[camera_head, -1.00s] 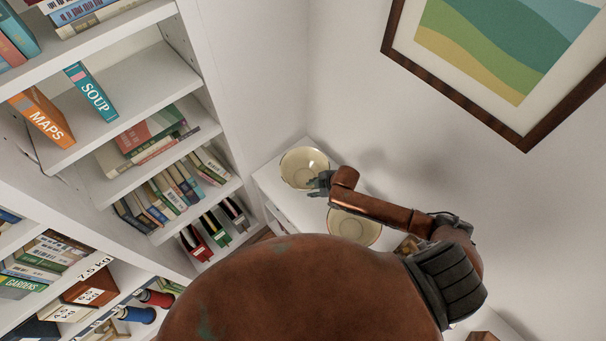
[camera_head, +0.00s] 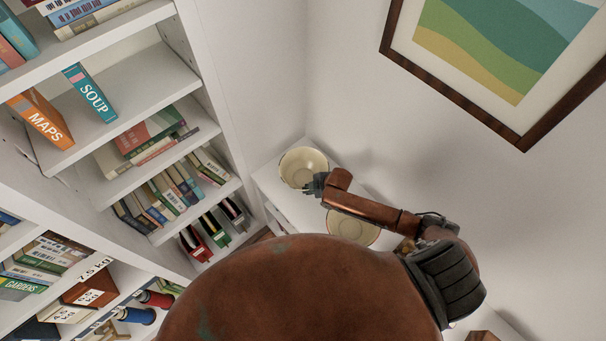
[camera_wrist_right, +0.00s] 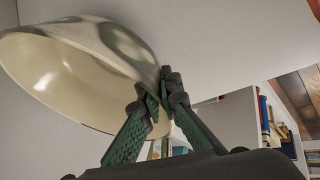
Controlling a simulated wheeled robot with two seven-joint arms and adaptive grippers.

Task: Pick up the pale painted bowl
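A pale cream bowl (camera_head: 300,163) sits at the far end of the white cabinet top in the head view. In the right wrist view the bowl (camera_wrist_right: 70,75) fills the upper left, with its glossy inside and grey painted patches on its outside showing. My right gripper (camera_head: 314,185) is at the bowl's near right rim. In the right wrist view its green fingers (camera_wrist_right: 157,95) lie on either side of the bowl's wall, close together and apparently shut on it. The bowl does not look clearly lifted. My left gripper is not in view.
A second pale bowl (camera_head: 352,232) stands nearer on the white cabinet (camera_head: 265,181), partly hidden by my right arm. A tall bookshelf (camera_head: 215,105) with books stands to the left. A framed picture (camera_head: 495,60) hangs on the wall to the right.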

